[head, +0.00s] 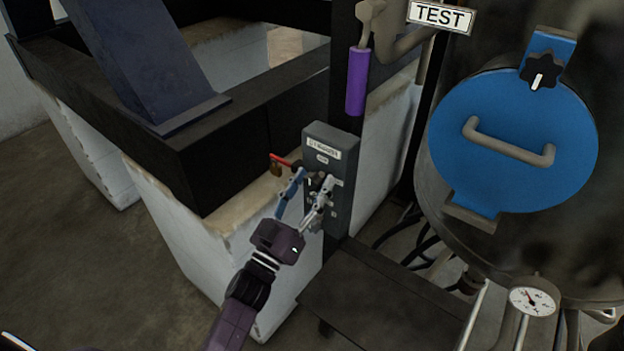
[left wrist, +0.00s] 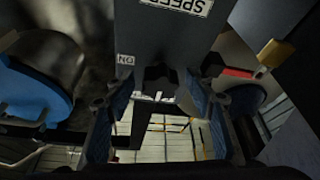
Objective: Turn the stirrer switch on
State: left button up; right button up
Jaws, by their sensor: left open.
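The stirrer switch box is a grey upright box (head: 345,149) on a dark post, with white labels on its face. In the left wrist view the box (left wrist: 177,38) shows upside down, with a "SPEED" label (left wrist: 182,5) and an "ON" label (left wrist: 125,59). A small dark switch knob (left wrist: 160,74) shows at the box's edge there. My left gripper (head: 313,181) is open at the box's lower face, its two fingers on either side of the knob. I cannot tell whether they touch it. The fingers partly hide the lower face and its labels in the head view.
A red-handled valve (head: 283,160) is close left of the box. A purple-gripped lever (head: 357,80) hangs above it. A large vessel with a blue hatch (head: 512,185) and a gauge (head: 532,299) stands right. A dark low platform (head: 365,300) lies below.

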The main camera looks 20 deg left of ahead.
pick_arm(q)
jog(key=c, duration=1.2)
